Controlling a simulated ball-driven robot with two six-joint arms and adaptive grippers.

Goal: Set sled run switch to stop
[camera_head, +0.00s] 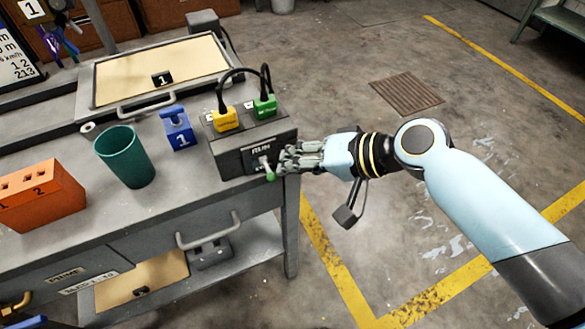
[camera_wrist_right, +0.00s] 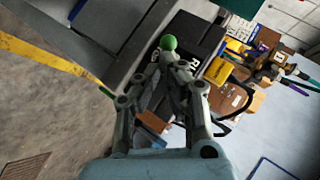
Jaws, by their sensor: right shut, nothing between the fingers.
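The run switch (camera_head: 266,168) is a small lever with a green ball tip on the front of a dark control box (camera_head: 228,160). A white RUN label (camera_head: 261,149) sits above it. The lever hangs downward, with its ball near the box's lower edge. Lettering by the lever is partly hidden. My right gripper (camera_head: 284,161) is shut and empty, just right of the lever. In the right wrist view the green ball (camera_wrist_right: 168,42) shows just beyond my fingertips (camera_wrist_right: 167,62). I cannot tell whether they touch. My left gripper is not in view.
On the grey bench (camera_head: 120,222) stand a teal cup (camera_head: 126,158), a blue block marked 1 (camera_head: 179,130) and an orange block (camera_head: 42,196). Yellow (camera_head: 225,120) and green (camera_head: 264,107) plugs with black cables top the box. Open floor lies right of the bench.

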